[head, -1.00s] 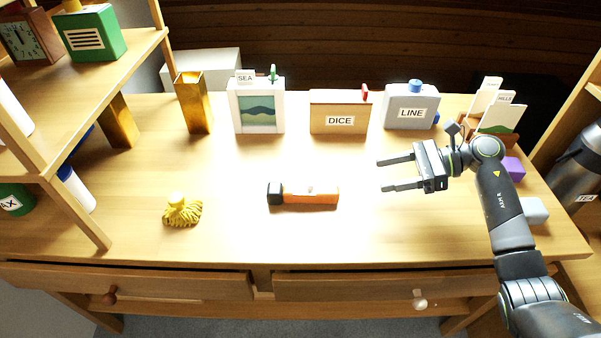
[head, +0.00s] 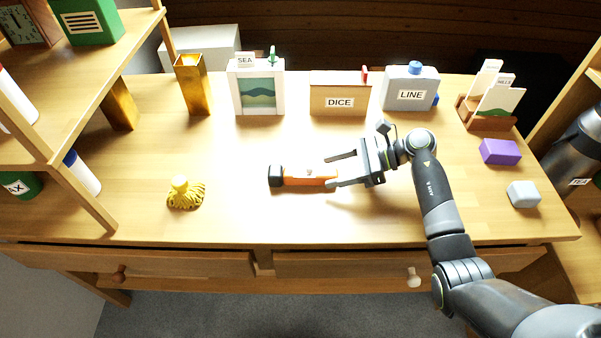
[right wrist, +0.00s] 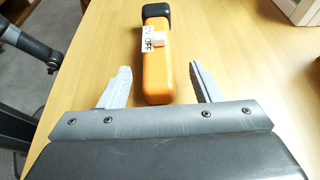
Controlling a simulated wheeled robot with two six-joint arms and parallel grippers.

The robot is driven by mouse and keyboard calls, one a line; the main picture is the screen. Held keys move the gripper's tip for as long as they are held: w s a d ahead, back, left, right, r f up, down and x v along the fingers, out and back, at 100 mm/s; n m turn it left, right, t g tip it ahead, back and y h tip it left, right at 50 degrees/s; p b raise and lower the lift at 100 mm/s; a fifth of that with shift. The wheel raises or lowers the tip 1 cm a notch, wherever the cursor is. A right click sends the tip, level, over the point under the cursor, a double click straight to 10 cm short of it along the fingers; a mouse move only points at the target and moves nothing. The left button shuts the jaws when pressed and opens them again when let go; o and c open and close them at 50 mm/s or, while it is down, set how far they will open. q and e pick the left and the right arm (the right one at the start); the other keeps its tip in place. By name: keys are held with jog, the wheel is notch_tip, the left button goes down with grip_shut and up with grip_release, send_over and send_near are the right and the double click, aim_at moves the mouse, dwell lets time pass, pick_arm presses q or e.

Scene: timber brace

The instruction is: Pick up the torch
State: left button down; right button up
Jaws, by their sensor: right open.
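The torch (head: 305,176) lies flat on the table, an orange body with a black head at its left end. It also shows in the right wrist view (right wrist: 155,72), with its black head away from me and a white label and switch on top. My right gripper (head: 343,170) is open at the torch's right end. In the right wrist view its two fingers (right wrist: 160,82) stand on either side of the torch's near end, with gaps on both sides. My left gripper is not in the head view.
A yellow tasselled thing (head: 185,193) lies left of the torch. Behind stand a brass vase (head: 192,85), the SEA frame (head: 257,92), the DICE box (head: 338,97) and the LINE container (head: 410,90). Purple (head: 500,151) and pale (head: 523,194) blocks lie right. Table around the torch is clear.

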aim_at(328, 172)
jog(key=p+x, duration=0.1)
jog(key=x, duration=0.3)
jog(key=shift+s+r, duration=0.1)
jog(key=shift+r, duration=0.05)
jog(key=shift+a+f, duration=0.2)
jog(key=shift+a, duration=0.1)
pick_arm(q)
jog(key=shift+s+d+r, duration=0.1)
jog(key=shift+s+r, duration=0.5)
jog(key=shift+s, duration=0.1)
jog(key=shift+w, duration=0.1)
pick_arm(e)
jog(key=shift+c, duration=1.3)
jog(key=c, duration=0.9)
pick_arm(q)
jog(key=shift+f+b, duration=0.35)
pick_arm(e)
notch_tip(328, 172, up, 10)
jog(key=shift+r, duration=0.1)
